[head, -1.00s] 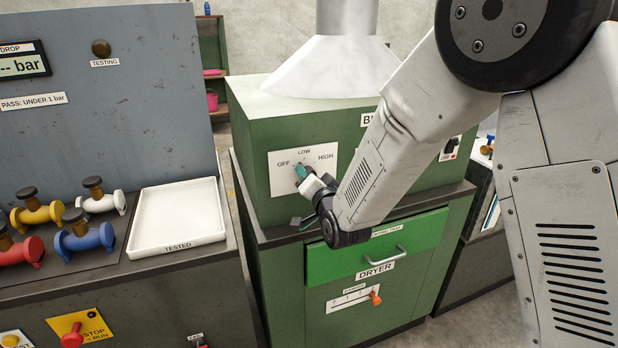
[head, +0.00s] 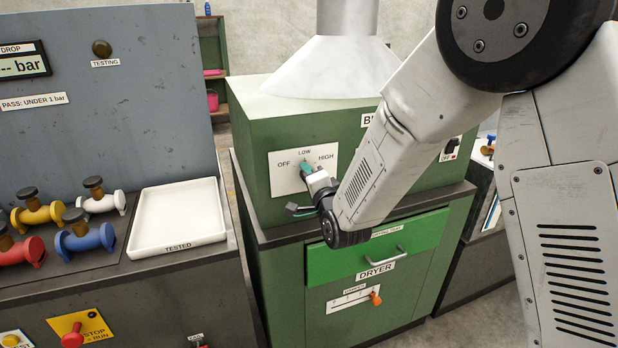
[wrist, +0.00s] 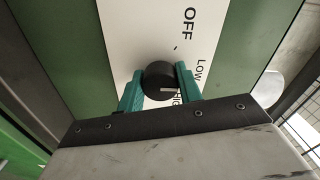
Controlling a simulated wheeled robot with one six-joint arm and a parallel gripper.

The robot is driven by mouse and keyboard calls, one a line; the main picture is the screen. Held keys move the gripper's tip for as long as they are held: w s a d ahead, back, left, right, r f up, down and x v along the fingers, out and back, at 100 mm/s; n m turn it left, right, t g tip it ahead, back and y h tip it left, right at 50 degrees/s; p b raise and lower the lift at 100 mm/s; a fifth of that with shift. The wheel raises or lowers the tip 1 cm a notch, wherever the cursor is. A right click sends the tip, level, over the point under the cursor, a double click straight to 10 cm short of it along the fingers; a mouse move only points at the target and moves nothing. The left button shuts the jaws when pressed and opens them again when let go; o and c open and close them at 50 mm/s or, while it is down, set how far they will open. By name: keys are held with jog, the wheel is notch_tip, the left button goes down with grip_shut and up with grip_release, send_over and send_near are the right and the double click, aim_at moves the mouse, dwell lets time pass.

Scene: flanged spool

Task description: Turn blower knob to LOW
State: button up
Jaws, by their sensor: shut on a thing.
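The blower knob (wrist: 159,82) is a round black knob with a white pointer line, on a white plate (wrist: 130,45) marked OFF, LOW and HIGH. In the wrist view its line points right, roughly toward the LOW side. My gripper (wrist: 157,84) has its two teal fingers on either side of the knob and is shut on it. One finger partly covers the HIGH label. In the head view my gripper (head: 305,169) reaches the plate (head: 290,182) just below LOW, and the knob is hidden behind the fingers.
The plate is on the green blower box (head: 250,140) under a pale hood (head: 335,70). Below are a drawer with a handle (head: 388,256) and a DRYER panel with an orange lever (head: 375,298). A white TESTED tray (head: 178,215) and coloured valves stand on the left bench.

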dwell(0.3)
jog(key=o, duration=1)
jog(key=v, duration=0.7)
jog(key=shift+s+d, duration=0.15)
jog(key=shift+s, duration=0.2)
